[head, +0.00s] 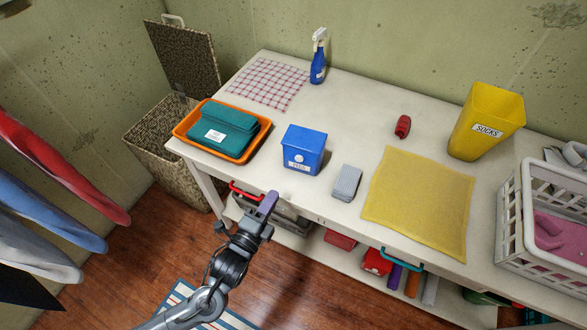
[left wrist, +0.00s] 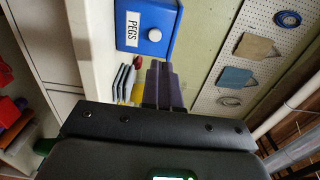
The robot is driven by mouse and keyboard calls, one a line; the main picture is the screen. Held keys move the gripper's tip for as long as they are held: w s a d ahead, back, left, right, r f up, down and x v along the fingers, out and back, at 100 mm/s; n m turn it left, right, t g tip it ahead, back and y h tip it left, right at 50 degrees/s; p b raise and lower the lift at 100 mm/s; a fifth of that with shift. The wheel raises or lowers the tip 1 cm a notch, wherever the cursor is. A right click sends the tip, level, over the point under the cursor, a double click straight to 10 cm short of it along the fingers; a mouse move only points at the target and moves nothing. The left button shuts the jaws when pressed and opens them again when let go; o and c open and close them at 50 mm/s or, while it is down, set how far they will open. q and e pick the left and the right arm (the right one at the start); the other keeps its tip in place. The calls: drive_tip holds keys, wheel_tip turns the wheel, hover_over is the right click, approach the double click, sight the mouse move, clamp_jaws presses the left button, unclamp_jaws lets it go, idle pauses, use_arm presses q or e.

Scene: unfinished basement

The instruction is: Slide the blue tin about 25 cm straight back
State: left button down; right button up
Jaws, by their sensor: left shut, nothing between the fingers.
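The blue tin (head: 304,148), a lidded box with a "PEGS" label and a white knob on its front, stands upright on the white table (head: 345,100) near the front edge. It shows close up at the top of the left wrist view (left wrist: 145,27). My left gripper (head: 268,203) is at the table's front edge, in front of the tin and a little to its left. Its purple fingers are shut with nothing between them, and they look apart from the tin. In the left wrist view the fingers (left wrist: 160,80) point toward the tin. My right gripper is not in view.
An orange tray (head: 263,132) with teal cloth stands left of the tin. A grey block (head: 346,183) and yellow cloth (head: 418,205) lie to its right. Behind are a checked cloth (head: 267,84) and blue spray bottle (head: 318,62). Table directly behind the tin looks clear.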

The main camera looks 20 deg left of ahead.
sight(297, 158)
use_arm(q)
drive_tip(key=w, duration=0.4)
drive_tip(key=w+d+p, duration=0.1)
drive_tip(key=w, duration=0.7)
drive_tip(key=shift+w+d+p, duration=0.15)
drive_tip(key=shift+w+p, duration=0.1)
drive_tip(key=shift+p, duration=0.1)
drive_tip(key=shift+w, duration=0.1)
